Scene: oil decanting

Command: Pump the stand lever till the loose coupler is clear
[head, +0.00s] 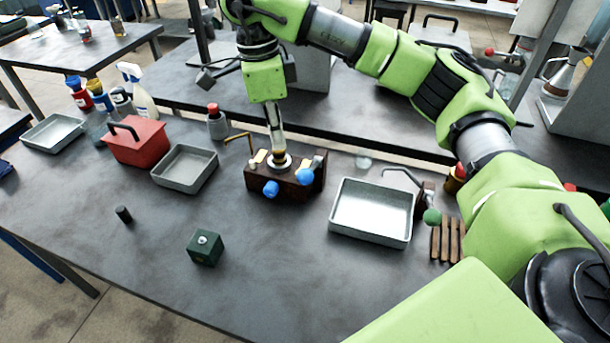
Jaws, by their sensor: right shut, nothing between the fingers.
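A dark brown stand (285,183) sits mid-table, with blue round knobs (271,188) on its front and a pale ring-shaped fitting (280,163) on top. A thin brass-coloured bent rod (238,136) rises at its left. My right gripper (277,148) points down directly over the ring-shaped fitting, its fingers shut with nothing seen between them; I cannot tell whether the tips touch the fitting. At the right, a grey bent lever (402,174) and a green ball (432,216) show beside another brown part. I cannot tell which piece is the loose coupler. My left gripper is not in view.
A grey tray (368,238) stands right of the stand, another tray (160,178) left of it. A red box (136,146) with a handle is further left. A green block (205,251) and a small dark cylinder (123,214) stand nearer. The front middle is clear.

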